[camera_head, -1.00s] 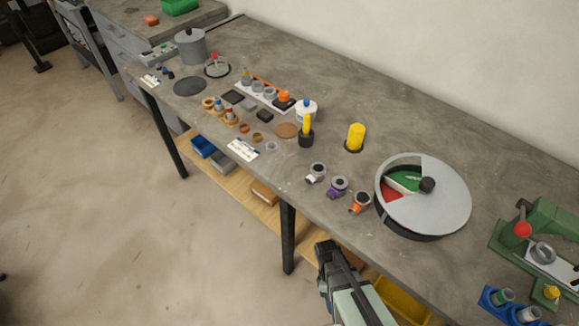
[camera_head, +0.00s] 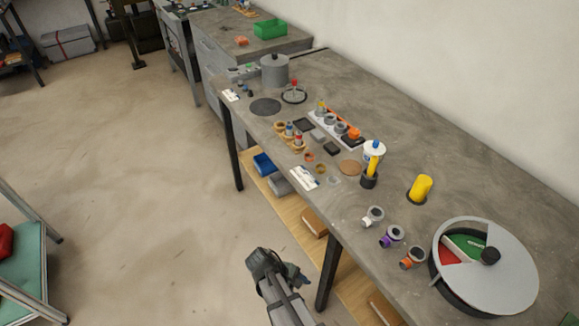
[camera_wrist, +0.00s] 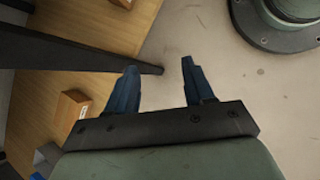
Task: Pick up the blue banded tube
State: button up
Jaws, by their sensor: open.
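A small tube with a blue band (camera_head: 289,130) appears to stand upright in a light wooden rack (camera_head: 284,139) near the table's front edge, left of centre. A red-banded tube (camera_head: 298,138) stands beside it. The bands are too small to make out clearly. My gripper (camera_head: 278,262) is in front of the table, over the floor and well apart from the rack. In the wrist view its two dark blue fingers (camera_wrist: 160,72) are spread with nothing between them. The tube does not show in the wrist view.
A white label card (camera_head: 304,178) lies in front of the rack. A grey holder strip (camera_head: 334,126), a black cup with a yellow item (camera_head: 370,172) and small coloured fittings (camera_head: 392,236) stand to the right. A table leg (camera_head: 329,272) is near my gripper.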

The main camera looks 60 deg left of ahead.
jog(key=w+a+r+g+y, duration=0.1)
jog(key=w+a+r+g, duration=0.1)
jog(key=a+r, duration=1.2)
jog(key=w+a+r+g+y, duration=0.1)
jog(key=w+a+r, duration=0.1)
jog(key=a+r, duration=1.1)
notch_tip(320, 180, up, 18)
jog(key=m+g+y, duration=0.3)
jog(key=m, duration=0.1)
send_over(289, 123)
jog(key=f, duration=0.8)
jog(key=shift+w+d, duration=0.15)
jog(key=shift+w, duration=0.05)
jog(key=shift+s+a+f, duration=0.1)
jog(key=shift+f, duration=1.4)
jog(key=shift+a+f, duration=0.1)
jog(key=shift+f, duration=1.35)
jog(key=shift+c, duration=0.3)
